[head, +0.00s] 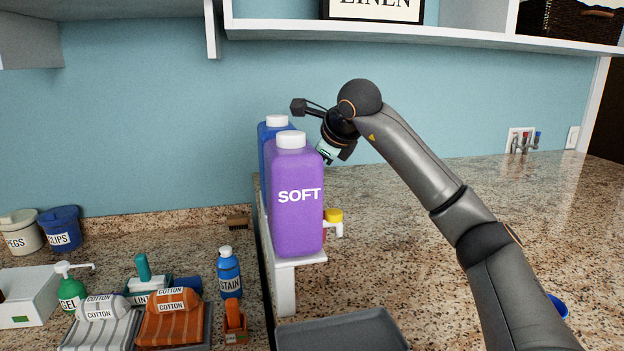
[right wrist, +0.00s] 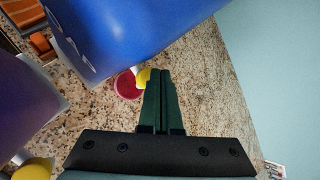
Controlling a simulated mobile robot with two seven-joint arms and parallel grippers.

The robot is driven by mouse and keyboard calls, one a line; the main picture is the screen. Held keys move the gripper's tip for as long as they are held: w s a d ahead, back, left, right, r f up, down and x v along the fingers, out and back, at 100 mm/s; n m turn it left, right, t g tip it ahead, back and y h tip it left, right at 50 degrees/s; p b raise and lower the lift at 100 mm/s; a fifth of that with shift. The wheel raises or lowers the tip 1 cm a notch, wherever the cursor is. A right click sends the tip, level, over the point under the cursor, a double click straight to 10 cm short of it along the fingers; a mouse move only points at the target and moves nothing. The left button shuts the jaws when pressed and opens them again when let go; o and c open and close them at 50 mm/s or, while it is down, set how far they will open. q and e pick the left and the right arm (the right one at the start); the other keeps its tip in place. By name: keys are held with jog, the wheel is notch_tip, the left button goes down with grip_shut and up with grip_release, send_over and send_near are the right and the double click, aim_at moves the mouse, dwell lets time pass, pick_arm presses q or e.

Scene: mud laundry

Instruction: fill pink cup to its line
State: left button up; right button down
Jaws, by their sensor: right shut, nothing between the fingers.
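The pink cup (right wrist: 127,86) stands on the granite counter in the right wrist view, beneath or beside the yellow tap (right wrist: 143,78) of the blue bottle (right wrist: 135,30). Its fill level and line cannot be made out. In the head view I cannot see the cup; the blue bottle (head: 268,130) is mostly hidden behind the purple SOFT bottle (head: 295,225), which has its own yellow tap (head: 334,215). My right gripper (right wrist: 160,75) is shut and empty, with its fingers close to the cup and tap in the picture. My left gripper is not in view.
A grey tray (head: 340,332) sits in front. Towels, small bottles and tubs crowd the left counter. A blue item (head: 558,305) shows at right behind my arm. The back right counter is clear; a shelf (head: 420,37) hangs above.

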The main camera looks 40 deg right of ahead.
jog(key=shift+f+b, duration=0.3)
jog(key=shift+f, duration=0.25)
dwell(0.4)
jog(key=shift+r, duration=0.1)
dwell(4.7)
jog(key=shift+r+p, duration=0.9)
jog(key=shift+p, duration=0.25)
jog(key=shift+r, duration=2.5)
